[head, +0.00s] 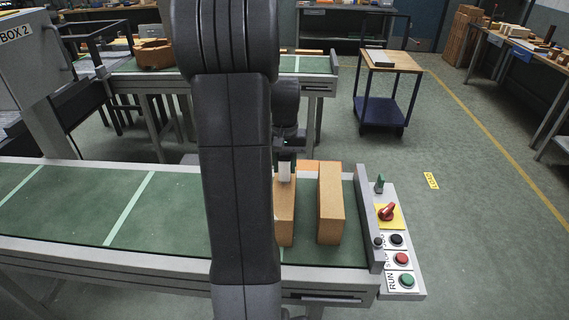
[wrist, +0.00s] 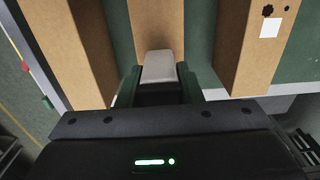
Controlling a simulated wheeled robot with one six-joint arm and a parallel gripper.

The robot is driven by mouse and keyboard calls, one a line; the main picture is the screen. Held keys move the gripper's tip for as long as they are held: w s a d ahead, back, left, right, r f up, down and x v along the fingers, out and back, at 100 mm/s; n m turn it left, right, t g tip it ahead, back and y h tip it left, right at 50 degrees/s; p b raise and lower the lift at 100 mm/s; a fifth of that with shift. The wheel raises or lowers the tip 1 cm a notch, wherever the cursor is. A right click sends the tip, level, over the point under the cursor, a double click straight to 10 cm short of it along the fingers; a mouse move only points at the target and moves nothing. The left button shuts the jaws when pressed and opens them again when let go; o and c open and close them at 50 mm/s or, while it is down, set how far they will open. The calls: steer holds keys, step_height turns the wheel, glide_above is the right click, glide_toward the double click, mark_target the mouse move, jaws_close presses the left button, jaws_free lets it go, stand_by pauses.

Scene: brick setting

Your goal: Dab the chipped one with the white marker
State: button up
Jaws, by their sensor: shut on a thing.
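My gripper (head: 286,152) is shut on the white marker (head: 284,171), which points down over a tan brick (head: 285,222). In the wrist view, the white block-like marker (wrist: 159,66) sits between the green fingers of my gripper (wrist: 159,86), in front of the middle brick (wrist: 157,22). I cannot tell whether it touches that brick. The wrist view's right brick (wrist: 252,50) has dark chipped spots (wrist: 267,10) and a white square (wrist: 270,28) beside them. My arm seems to hide that brick in the head view. Another plain brick (head: 330,205) stands to the right; it is the left one (wrist: 70,45) in the wrist view.
The bricks stand on a green conveyor (head: 170,205) with a raised end rail (head: 368,215). A control panel (head: 400,245) with buttons and a red knob (head: 387,211) is beyond it. Green belt shows in gaps between bricks. A cart (head: 385,90) stands farther back.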

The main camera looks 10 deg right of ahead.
stand_by(0.5)
steer(key=shift+r+p, duration=2.85)
steer(key=shift+r, duration=0.65)
